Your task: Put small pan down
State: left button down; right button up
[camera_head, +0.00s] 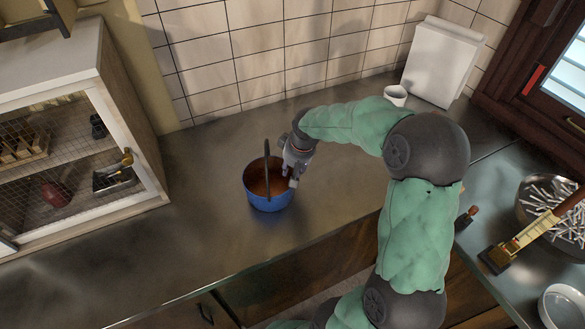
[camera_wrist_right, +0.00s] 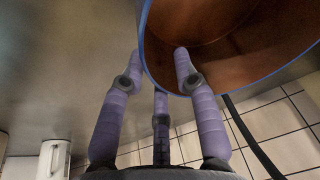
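The small pan (camera_head: 268,203) is a blue pot with a brown inside and a dark upright handle, in the middle of the head view. It is upright at the worktop (camera_head: 215,225); I cannot tell whether its base touches. My right gripper (camera_head: 291,172) is at its right rim. In the right wrist view the pan's brown inside (camera_wrist_right: 225,40) fills the upper right. My right gripper's fingers (camera_wrist_right: 158,68) are spread, one overlapping the pan's opening, the others at or outside the rim. Contact with the rim is unclear. My left gripper is out of view.
A mesh-fronted cabinet (camera_head: 85,155) stands at the left. A white cup (camera_head: 395,95) and a white upright block (camera_head: 440,62) stand at the back right by the tiled wall. A bowl of white sticks (camera_head: 540,195) is at far right. Worktop around the pan is clear.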

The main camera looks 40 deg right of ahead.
jog(key=shift+r, duration=0.4)
jog(key=p+v, duration=0.3)
jog(key=v, duration=0.8)
jog(key=shift+r, duration=0.2)
jog(key=shift+s, duration=0.2)
